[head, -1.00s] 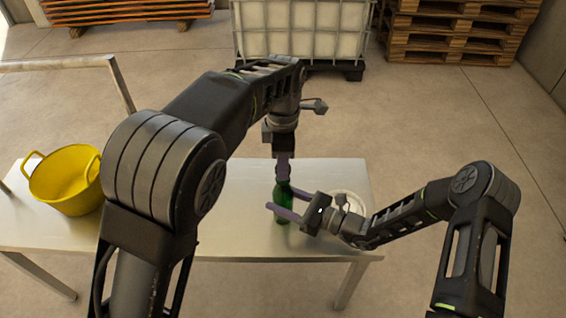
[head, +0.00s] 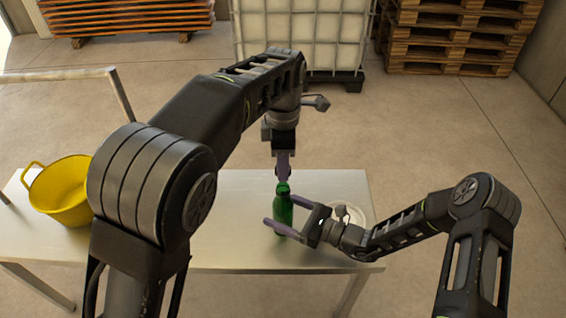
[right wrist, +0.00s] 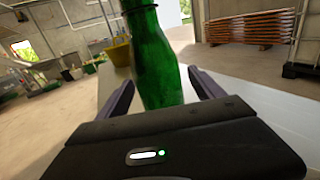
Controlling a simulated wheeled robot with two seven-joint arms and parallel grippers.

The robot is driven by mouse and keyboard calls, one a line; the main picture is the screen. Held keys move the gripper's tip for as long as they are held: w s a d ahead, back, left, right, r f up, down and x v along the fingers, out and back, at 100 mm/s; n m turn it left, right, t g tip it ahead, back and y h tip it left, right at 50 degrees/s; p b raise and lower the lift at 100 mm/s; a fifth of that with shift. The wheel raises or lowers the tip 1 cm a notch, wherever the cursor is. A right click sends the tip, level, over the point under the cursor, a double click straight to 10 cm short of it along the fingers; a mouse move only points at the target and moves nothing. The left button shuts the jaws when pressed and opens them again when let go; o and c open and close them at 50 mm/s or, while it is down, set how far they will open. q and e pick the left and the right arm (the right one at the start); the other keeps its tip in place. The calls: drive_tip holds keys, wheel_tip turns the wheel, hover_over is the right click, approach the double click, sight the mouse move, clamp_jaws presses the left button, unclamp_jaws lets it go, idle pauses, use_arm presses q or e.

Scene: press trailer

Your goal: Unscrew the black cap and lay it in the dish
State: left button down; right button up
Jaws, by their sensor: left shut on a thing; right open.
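A green bottle (head: 284,210) stands upright on the metal table. My left gripper (head: 283,176) points straight down at the bottle's top and is shut on the black cap, which its fingers hide. I cannot tell whether the cap touches the bottle. My right gripper (head: 281,210) is open, with a finger on either side of the bottle. In the right wrist view the bottle (right wrist: 158,62) stands between the spread fingers, its top cut off by the frame. The pale round dish (head: 360,213) lies on the table, partly hidden behind my right gripper.
The table (head: 235,235) has bare room left of the bottle. A yellow tub (head: 62,195) stands at its left end. A caged white tank (head: 300,40) and stacked pallets (head: 455,38) stand on the floor well behind.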

drive_tip(key=shift+d, duration=0.15)
use_arm(q)
drive_tip(key=shift+f+b, duration=0.5)
drive_tip(key=shift+b, duration=0.05)
use_arm(e)
drive_tip(key=v, duration=1.2)
